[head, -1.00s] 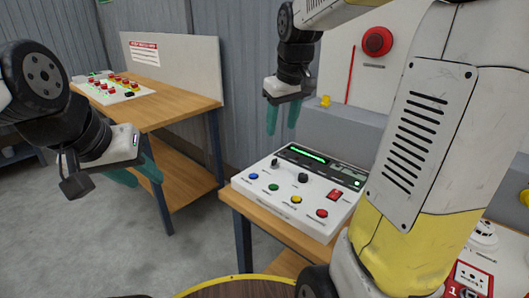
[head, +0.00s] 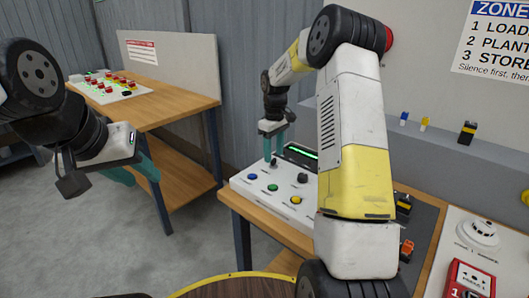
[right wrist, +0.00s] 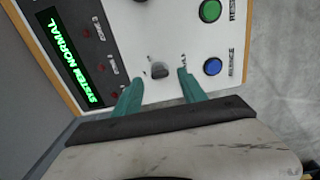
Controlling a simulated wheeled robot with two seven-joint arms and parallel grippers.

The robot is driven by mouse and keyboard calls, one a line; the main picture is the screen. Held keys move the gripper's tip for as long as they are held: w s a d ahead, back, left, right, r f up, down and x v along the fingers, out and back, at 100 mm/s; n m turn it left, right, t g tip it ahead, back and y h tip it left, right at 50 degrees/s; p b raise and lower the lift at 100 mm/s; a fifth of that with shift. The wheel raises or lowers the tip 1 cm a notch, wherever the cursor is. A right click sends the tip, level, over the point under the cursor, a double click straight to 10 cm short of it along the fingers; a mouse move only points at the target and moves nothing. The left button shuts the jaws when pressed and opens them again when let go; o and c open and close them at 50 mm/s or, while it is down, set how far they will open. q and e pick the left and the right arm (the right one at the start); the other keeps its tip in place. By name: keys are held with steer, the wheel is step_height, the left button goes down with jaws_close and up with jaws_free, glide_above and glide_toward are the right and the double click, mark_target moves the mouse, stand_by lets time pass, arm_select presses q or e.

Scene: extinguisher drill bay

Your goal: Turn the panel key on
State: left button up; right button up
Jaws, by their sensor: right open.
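The white control panel (head: 243,183) lies on a wooden bench, partly hidden by my right arm. Its key switch (right wrist: 159,70) is a small dark grey knob in the right wrist view; its exact setting is hard to read. My right gripper (head: 274,157) is over the panel, fingers pointing down. In the right wrist view its teal fingers are apart, one on each side of the key, with visible gaps. A green display (right wrist: 75,57) reads SYSTEM NORMAL. My left gripper (head: 143,179) hangs at the left with its fingers apart and empty, away from the panel.
Blue (right wrist: 212,66) and green (right wrist: 209,11) buttons sit close to the key. A black knob (head: 302,178) and a yellow button (head: 296,199) are further right. Another wooden table (head: 165,100) with a button board (head: 108,88) stands at the back left.

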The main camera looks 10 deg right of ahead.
mark_target(274, 162)
steer(key=shift+f, duration=1.2)
jaws_close()
